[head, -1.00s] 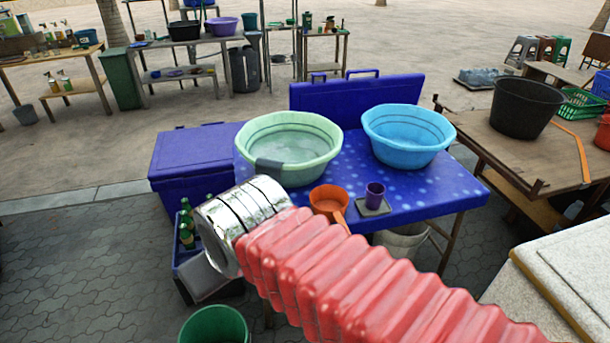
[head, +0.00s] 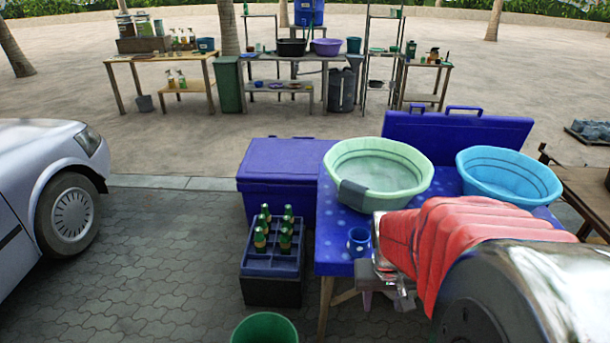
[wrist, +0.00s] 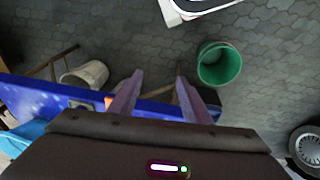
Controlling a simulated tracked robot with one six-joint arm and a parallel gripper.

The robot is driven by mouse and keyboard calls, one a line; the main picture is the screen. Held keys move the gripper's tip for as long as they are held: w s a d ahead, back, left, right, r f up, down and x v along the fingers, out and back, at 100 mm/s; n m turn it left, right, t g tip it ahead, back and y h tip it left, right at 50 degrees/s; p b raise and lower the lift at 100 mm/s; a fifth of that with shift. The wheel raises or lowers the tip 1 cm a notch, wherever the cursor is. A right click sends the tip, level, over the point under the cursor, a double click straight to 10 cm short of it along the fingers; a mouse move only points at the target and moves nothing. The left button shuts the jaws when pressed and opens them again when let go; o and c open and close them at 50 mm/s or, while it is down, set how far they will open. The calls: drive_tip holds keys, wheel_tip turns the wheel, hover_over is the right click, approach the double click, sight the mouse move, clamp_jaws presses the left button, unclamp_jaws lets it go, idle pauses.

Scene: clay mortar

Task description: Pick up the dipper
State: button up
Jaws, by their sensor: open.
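The orange dipper is hidden behind my arm in the head view. In the wrist view, a small orange piece (wrist: 108,103) shows at the edge of the blue table, beside my left finger; it looks like part of the dipper, and the rest is hidden. My gripper (wrist: 158,82) is open, with its two purple fingers apart over the table edge and nothing seen between them. My red-sleeved arm reaches across the right part of the head view.
The blue table (head: 334,262) holds a green basin (head: 385,165), a light blue basin (head: 510,175) and a blue mug (head: 358,242). A car (head: 45,190) is at far left.

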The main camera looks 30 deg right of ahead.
drive_tip(key=s+d+f+m+t+h, duration=0.1)
drive_tip(key=s+d+f+t, duration=0.15)
drive_tip(key=d+f, duration=0.75)
drive_tip(key=s+d+f+m+t+h, duration=0.1)
drive_tip(key=s+d+f, duration=0.3)
drive_tip(key=d+f, duration=0.6)
drive_tip(key=w+d+r+n+t+h, duration=0.2)
drive_tip(key=w+r+t, duration=0.5)
drive_tip(key=w, duration=0.3)
drive_tip(key=shift+r+h, duration=0.4)
drive_tip(key=shift+r, duration=0.25)
drive_tip(key=x, duration=0.8)
drive_tip(key=shift+w+d, duration=0.1)
drive_tip(key=shift+w, duration=0.05)
drive_tip(key=shift+w+d, duration=0.15)
